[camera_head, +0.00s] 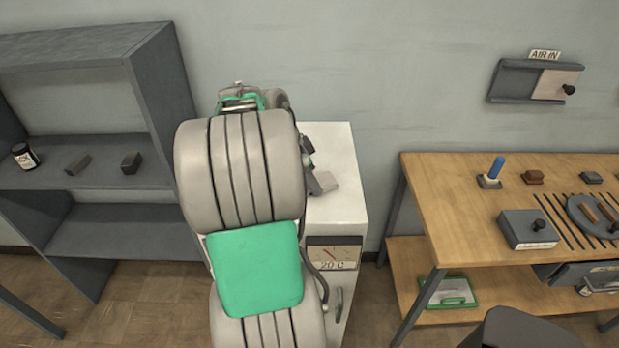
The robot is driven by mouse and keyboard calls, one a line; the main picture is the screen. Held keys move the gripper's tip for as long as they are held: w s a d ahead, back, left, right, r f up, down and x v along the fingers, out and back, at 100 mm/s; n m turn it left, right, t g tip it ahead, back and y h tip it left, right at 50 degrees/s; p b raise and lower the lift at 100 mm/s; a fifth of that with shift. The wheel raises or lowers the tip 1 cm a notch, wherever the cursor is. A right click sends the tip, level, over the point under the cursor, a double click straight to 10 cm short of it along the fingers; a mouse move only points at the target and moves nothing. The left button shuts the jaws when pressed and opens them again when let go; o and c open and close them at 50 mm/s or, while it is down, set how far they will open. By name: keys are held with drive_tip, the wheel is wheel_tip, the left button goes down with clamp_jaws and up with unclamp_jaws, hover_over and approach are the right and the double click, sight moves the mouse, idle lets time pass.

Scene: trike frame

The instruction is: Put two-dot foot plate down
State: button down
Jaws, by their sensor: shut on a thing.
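My own arm fills the middle of the head view and hides most of my gripper (311,172). Only a small part of the gripper shows past the arm's right side, above the top of the white cabinet (338,140). A flat grey piece (324,183) shows at its end, which I take to be the two-dot foot plate in the jaws. No dots can be made out on it. I cannot tell whether it touches the cabinet top. The fingertips are hidden.
A grey shelf unit (160,85) stands left, holding a jar (25,156) and two dark blocks. A wooden bench (440,185) with several tools stands right. The cabinet top's back right looks clear.

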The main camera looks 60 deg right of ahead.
drive_tip(key=shift+f, duration=0.15)
drive_tip(key=c, duration=0.6)
unclamp_jaws()
drive_tip(key=shift+r, duration=0.3)
drive_tip(key=p+v, duration=0.2)
drive_tip(key=v, duration=1)
drive_tip(key=w+a+f+n+t, duration=0.1)
drive_tip(key=w+a+n+t, duration=0.1)
drive_tip(key=w+a+n, duration=0.7)
drive_tip(key=a+f+n+t+y, duration=0.1)
drive_tip(key=a+f+n, duration=0.1)
drive_tip(key=a+n, duration=0.4)
drive_tip(key=a+f+n+t+y, duration=0.1)
drive_tip(key=a+n, duration=0.4)
drive_tip(key=a, duration=0.9)
drive_tip(key=a+f+n+t+y, duration=0.1)
drive_tip(key=a+f+n, duration=0.4)
drive_tip(key=a, duration=0.5)
drive_tip(key=shift+s+a+n+t, duration=0.1)
drive_tip(key=shift+a+n+t, duration=0.25)
drive_tip(key=shift+n+t, duration=0.4)
